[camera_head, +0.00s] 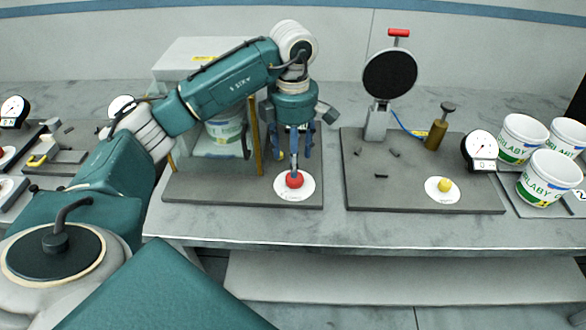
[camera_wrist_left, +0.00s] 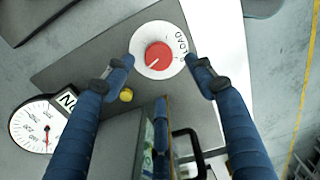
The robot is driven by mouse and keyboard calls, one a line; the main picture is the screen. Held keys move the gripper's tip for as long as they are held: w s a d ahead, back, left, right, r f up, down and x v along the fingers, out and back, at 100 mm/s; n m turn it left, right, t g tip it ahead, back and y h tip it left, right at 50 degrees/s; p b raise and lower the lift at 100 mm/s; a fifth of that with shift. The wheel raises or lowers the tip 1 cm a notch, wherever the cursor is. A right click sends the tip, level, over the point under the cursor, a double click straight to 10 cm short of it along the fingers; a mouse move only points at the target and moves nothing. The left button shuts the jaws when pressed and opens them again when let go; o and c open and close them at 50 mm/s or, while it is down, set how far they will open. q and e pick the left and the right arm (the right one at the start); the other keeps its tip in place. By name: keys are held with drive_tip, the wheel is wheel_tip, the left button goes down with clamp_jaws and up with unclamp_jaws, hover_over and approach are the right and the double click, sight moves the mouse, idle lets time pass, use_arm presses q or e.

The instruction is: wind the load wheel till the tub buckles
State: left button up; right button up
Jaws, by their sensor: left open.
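The load wheel is a red knob (camera_head: 294,180) on a white round plate, at the front right of the press's dark base. In the left wrist view the red wheel (camera_wrist_left: 159,56) sits between my fingertips, with "LOAD" lettering beside it. My left gripper (camera_head: 295,160) points down over the wheel, open, one blue finger to each side; I cannot tell if the fingers touch it. The tub (camera_head: 224,128), white and green, stands inside the grey press, partly hidden by my arm. Its edge shows in the left wrist view (camera_wrist_left: 160,145). My right gripper is not in view.
A white dial gauge (camera_wrist_left: 40,125) and a small yellow knob (camera_wrist_left: 126,95) are near the wheel. To the right stands another fixture base (camera_head: 410,185) with a black disc (camera_head: 390,74) and a yellow knob (camera_head: 445,185). Several tubs (camera_head: 548,178) stand far right. The bench front is clear.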

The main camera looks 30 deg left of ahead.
use_arm(q)
wheel_tip(320, 180, up, 5)
drive_tip(key=shift+r, duration=0.1)
drive_tip(key=shift+s, duration=0.1)
idle(0.6)
